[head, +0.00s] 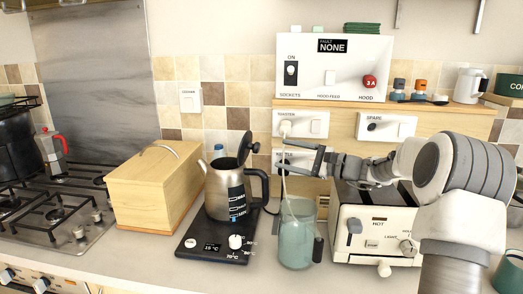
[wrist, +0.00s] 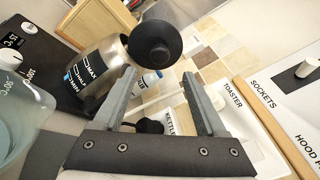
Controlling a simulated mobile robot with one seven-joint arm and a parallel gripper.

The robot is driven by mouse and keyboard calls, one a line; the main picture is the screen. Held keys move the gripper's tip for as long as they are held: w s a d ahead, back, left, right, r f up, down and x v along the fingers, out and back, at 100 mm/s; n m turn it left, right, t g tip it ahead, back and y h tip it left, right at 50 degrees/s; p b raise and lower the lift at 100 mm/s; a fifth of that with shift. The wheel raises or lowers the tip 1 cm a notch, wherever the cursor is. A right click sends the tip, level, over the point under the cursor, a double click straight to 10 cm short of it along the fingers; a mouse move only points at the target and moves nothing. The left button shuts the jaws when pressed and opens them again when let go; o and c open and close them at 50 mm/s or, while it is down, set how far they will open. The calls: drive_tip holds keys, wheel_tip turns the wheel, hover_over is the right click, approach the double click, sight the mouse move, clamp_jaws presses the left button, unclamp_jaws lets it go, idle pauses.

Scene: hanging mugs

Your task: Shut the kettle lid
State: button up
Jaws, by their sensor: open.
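The kettle (head: 222,192) is a steel jug with a black handle on its right, on a black base (head: 215,245). Its black lid (head: 246,146) stands raised, hinged up at the handle side. My gripper (head: 281,153) is open and empty, to the right of the raised lid, with its fingers pointing left towards it. In the wrist view the lid (wrist: 155,42) shows just beyond the fingertips (wrist: 159,76), in line with the gap between them. The kettle body (wrist: 97,68) lies to the left there. I see no contact between fingers and lid.
A clear jug (head: 297,236) stands below my gripper. The toaster (head: 375,232) is at the right, under my arm. A wooden bread box (head: 150,192) is left of the kettle. A bottle (head: 218,151) stands behind the kettle. Sockets with a white plug (head: 285,127) are on the wall behind.

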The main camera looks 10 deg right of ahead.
sight(259, 149)
drive_tip(key=x, duration=0.9)
drive_tip(key=shift+d, duration=0.1)
clamp_jaws()
idle(1.1)
